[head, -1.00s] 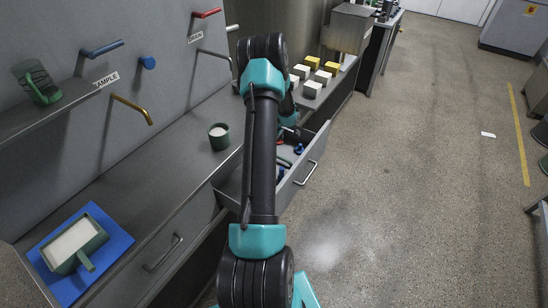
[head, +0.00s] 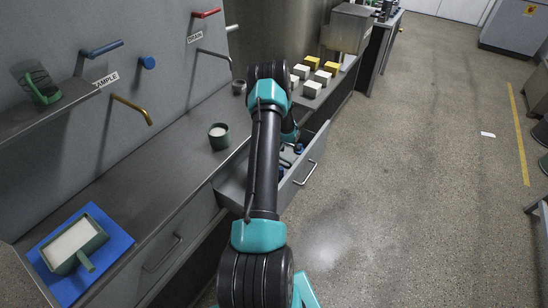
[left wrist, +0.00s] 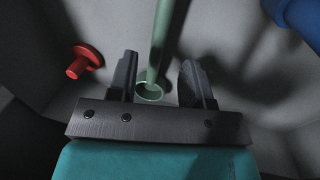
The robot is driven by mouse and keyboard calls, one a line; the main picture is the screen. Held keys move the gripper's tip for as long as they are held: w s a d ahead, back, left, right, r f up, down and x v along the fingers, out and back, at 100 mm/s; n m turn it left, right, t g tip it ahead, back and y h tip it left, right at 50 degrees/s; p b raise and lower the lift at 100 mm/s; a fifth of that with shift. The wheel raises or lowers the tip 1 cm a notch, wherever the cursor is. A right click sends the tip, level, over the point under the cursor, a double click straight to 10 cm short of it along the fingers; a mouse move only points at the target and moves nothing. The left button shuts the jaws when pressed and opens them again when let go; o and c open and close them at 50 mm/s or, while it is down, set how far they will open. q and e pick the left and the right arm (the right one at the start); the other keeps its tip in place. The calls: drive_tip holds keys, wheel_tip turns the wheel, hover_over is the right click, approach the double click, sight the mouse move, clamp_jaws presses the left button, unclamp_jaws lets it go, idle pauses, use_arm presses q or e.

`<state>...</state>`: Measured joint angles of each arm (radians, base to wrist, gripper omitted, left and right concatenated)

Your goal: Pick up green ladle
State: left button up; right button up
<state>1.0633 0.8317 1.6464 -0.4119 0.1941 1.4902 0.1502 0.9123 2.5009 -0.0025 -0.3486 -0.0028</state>
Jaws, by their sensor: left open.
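The fingers are apart, with gaps on both sides of the handle. In the head view my arm hides most of the gripper. My right gripper is not in view.
In the drawer are a red knobbed item (left wrist: 84,60) and a blue item (left wrist: 302,16) near the fingers. A green cup (head: 219,137) stands on the counter. A green tray of white material (head: 92,235) sits on a blue mat (head: 45,262). White and yellow blocks (head: 312,89) stand behind.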

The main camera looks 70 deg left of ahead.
use_arm(q)
drive_tip(key=shift+w+a+f, duration=0.15)
drive_tip(key=shift+f, duration=0.7)
drive_tip(key=shift+w+a+f, duration=0.15)
drive_tip(key=shift+a+f, duration=0.05)
drive_tip(key=shift+f, duration=0.65)
drive_tip(key=shift+w+a+f, duration=0.15)
drive_tip(key=shift+f, duration=0.7)
drive_tip(key=shift+c, duration=0.2)
clamp_jaws()
drive_tip(key=shift+r, duration=0.1)
wheel_tip(320, 180, up, 10)
drive_tip(key=shift+f, duration=0.1)
